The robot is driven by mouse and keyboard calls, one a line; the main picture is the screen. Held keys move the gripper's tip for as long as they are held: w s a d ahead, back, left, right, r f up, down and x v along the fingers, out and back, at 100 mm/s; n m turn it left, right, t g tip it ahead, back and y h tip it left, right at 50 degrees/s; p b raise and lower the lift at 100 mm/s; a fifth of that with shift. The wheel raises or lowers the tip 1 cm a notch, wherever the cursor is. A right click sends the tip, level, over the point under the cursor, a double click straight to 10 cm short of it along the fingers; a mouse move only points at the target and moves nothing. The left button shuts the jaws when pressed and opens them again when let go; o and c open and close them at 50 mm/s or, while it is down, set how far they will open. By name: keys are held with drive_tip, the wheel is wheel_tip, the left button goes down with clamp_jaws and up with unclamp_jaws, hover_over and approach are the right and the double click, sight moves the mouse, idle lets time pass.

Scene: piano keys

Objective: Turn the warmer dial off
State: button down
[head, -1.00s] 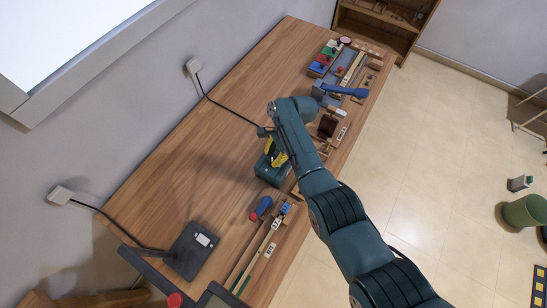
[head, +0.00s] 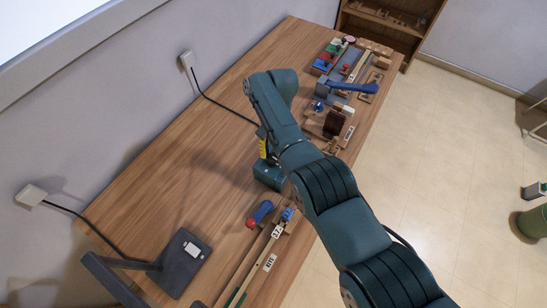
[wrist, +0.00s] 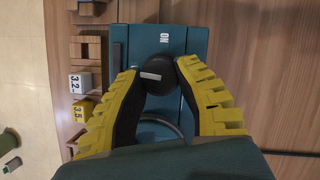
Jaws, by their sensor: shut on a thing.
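The warmer is a teal box (head: 268,176) on the wooden table, with its upper part hidden by my arm in the head view. In the wrist view the warmer (wrist: 168,52) carries a round black dial (wrist: 158,82) with a white mark, which lies across the picture toward the left. A white "ON" label (wrist: 165,37) is on the box above the dial. My gripper (wrist: 156,76) has yellow and black fingers, one on each side of the dial, shut on it. In the head view my gripper (head: 263,148) is above the box, mostly hidden.
A blue and red object (head: 259,213) lies nearer on the table. A dark stand (head: 182,262) is at the near left. The table's left middle is clear.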

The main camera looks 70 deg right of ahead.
sight(273, 156)
drive_tip(key=shift+a+f+n+b, duration=0.15)
drive_tip(key=shift+f+n+b, duration=0.1)
drive_tip(key=shift+n+b, duration=0.2)
idle(0.3)
drive_tip(key=c, duration=0.6)
unclamp_jaws()
drive_tip(key=shift+r, duration=0.1)
drive_tip(key=shift+r, duration=0.15)
wheel_tip(273, 156, up, 10)
drive_tip(key=shift+f, duration=0.1)
